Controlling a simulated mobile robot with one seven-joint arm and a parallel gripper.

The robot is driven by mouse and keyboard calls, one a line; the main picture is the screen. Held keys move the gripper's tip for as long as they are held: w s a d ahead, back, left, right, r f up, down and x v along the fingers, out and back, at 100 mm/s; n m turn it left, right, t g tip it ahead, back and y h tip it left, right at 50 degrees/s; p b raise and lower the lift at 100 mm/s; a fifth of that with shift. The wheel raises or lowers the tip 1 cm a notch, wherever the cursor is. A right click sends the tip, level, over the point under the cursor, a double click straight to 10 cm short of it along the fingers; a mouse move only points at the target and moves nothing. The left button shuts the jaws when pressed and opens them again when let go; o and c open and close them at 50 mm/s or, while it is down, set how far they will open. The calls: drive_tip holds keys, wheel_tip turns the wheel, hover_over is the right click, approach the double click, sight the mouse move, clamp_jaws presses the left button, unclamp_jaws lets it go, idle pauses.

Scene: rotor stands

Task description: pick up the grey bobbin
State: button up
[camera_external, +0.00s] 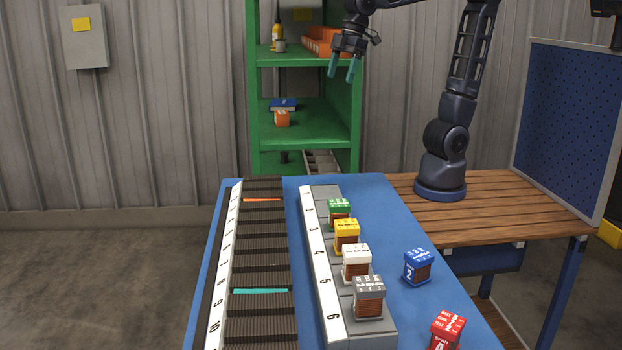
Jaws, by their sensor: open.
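The grey bobbin (369,297) has a grey top and a brown wound body. It stands upright on the grey stepped stand (372,328), near its front end by the numbers 5 and 6. A white bobbin (357,263) is just behind it, then a yellow bobbin (347,235) and a green bobbin (339,213). My gripper (342,69) is open and empty. It hangs high up at the back, in front of the green shelf, far from the grey bobbin.
A blue bobbin (417,267) and a red bobbin (447,330) stand on the blue table (385,205), right of the stand. A dark slotted rack (262,265) with numbered edge lies to the left. The green shelf (305,118) stands behind. The wooden bench (500,205) is at right.

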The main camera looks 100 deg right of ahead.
drive_tip(key=w+a+n, duration=0.2)
drive_tip(key=w+a, duration=0.2)
drive_tip(key=a, duration=0.3)
drive_tip(key=w+a+n, duration=0.1)
drive_tip(key=w+a, duration=0.4)
drive_tip(key=a, duration=0.2)
drive_tip(key=n+g, duration=0.3)
drive_tip(key=n, duration=0.6)
hover_over(369, 283)
drive_tip(key=shift+h, duration=0.4)
drive_tip(key=f, duration=2)
drive_tip(key=shift+a+f, duration=0.3)
drive_tip(key=shift+f, duration=0.1)
wheel_tip(369, 283, down, 5)
drive_tip(key=shift+r, duration=0.1)
drive_tip(key=shift+d+f, duration=0.2)
drive_tip(key=shift+f, duration=1.25)
drive_tip(key=shift+d+f, duration=0.15)
drive_tip(key=shift+f, duration=1.25)
drive_tip(key=shift+c, duration=0.4)
